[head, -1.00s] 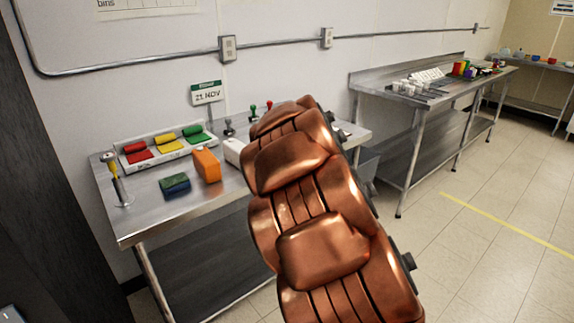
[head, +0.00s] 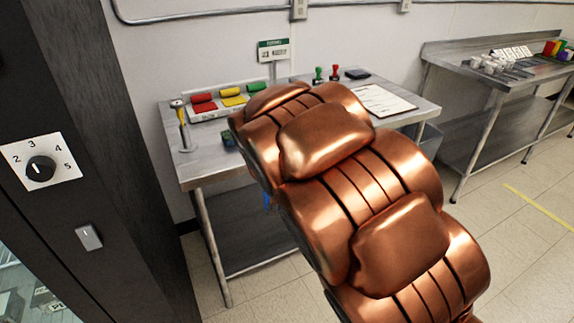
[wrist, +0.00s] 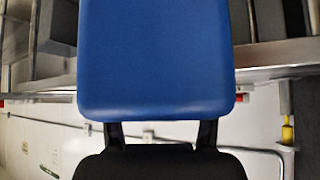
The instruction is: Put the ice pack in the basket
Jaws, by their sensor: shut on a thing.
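The ice pack (wrist: 156,60) is a smooth blue slab with rounded corners, filling the upper middle of the wrist view. My gripper (wrist: 160,124) is shut on it; the two dark fingers meet its near edge. In the head view my copper-coloured arm hides the gripper and most of the pack; only a small blue patch (head: 268,200) shows beside the arm, below the table edge. I see no clear basket in either view.
A second steel table (head: 450,60) is at right. A dark cabinet with a dial (head: 40,168) stands close at left. The floor at right is clear.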

